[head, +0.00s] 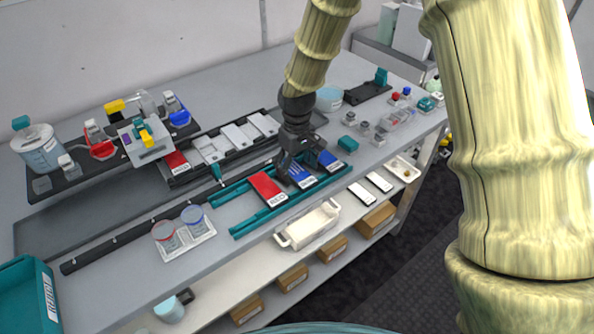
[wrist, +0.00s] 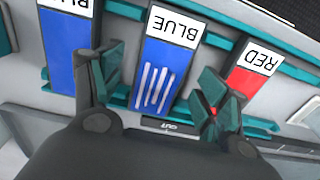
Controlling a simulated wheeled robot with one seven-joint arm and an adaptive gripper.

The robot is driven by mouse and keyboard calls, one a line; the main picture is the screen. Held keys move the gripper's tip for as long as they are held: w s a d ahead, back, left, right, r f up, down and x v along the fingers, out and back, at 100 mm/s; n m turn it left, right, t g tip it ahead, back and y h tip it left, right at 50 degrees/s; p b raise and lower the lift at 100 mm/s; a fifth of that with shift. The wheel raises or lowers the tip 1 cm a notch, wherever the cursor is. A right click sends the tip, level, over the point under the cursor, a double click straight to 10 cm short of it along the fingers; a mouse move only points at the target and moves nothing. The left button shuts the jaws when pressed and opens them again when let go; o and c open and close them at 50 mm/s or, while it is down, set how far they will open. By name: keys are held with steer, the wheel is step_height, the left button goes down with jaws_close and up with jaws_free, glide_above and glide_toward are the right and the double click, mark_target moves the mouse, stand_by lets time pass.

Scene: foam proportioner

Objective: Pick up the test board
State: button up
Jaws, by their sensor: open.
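A blue board with white stripes and a white BLUE label (wrist: 155,82) lies in a teal rack (head: 240,230), between a red board (head: 267,190) and a plain blue board (head: 329,161). The frames do not name any one board as the test board. My gripper (wrist: 160,88) is open and empty, with one finger on each side of the striped board in the wrist view. I cannot tell whether the fingers touch it. In the head view my gripper (head: 290,170) is over the rack and partly hides the striped board (head: 302,176).
Two cups (head: 192,220) stand on a pale holder at the left. A dark rack of grey panels (head: 235,137) lies behind. A teal block (head: 348,144) and small fittings are to the right.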

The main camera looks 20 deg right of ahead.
steer(key=shift+f, duration=0.35)
steer(key=c, duration=1.1)
